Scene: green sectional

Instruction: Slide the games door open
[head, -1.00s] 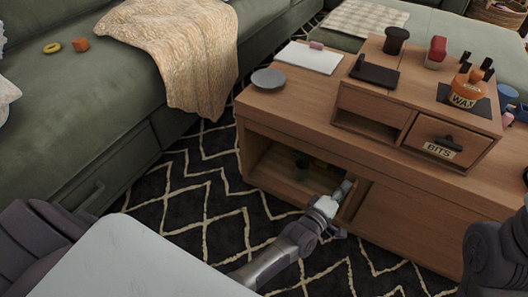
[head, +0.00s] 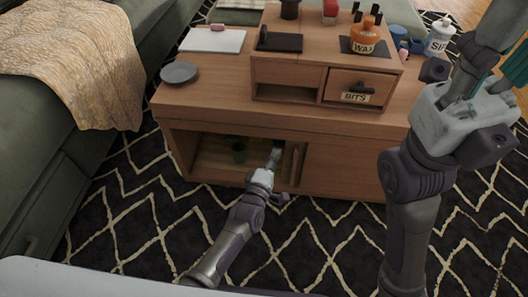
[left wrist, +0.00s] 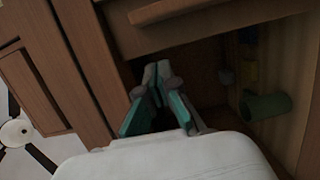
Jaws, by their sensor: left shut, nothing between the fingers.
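The wooden sliding door (head: 342,172) covers the right part of the low table's front, with an upright handle (head: 295,165) near its left edge. No games label is readable. Left of it, the compartment is open. My left gripper (head: 275,154) is shut and empty at that opening, close to the door's left edge; contact cannot be told. In the left wrist view its teal fingers (left wrist: 157,80) meet beside the panel edge, and the door's panel (left wrist: 50,75) is on the left. My right gripper (head: 488,88) is raised at the right; its tips are unclear.
The tabletop holds a grey plate (head: 179,73) and a drawer unit (head: 290,76). A green sofa (head: 35,165) flanks the left. Patterned rug (head: 130,215) lies in front.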

